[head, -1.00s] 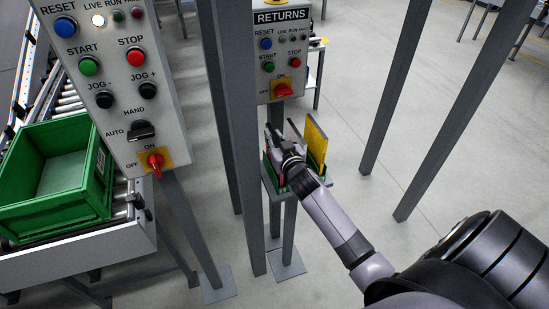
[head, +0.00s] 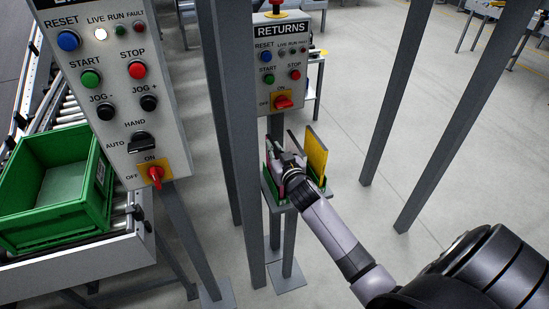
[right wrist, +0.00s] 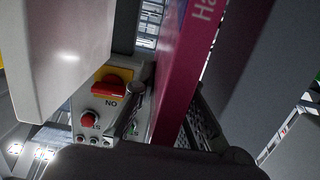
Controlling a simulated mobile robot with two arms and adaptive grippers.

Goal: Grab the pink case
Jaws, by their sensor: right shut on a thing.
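The pink case (right wrist: 190,75) stands on edge in the right wrist view, with white letters near its upper end. In the head view only a thin pink edge (head: 291,141) shows beside my gripper. My right gripper (head: 284,157) is shut on the pink case, over the small stand; its fingertips are partly hidden by my wrist. My left gripper is in neither view.
A yellow case (head: 316,152) stands upright just right of my gripper on the small grey stand (head: 318,190). The RETURNS panel (head: 285,60) is close behind. Grey posts (head: 233,120) rise nearby. A green crate (head: 58,225) sits on rollers at left.

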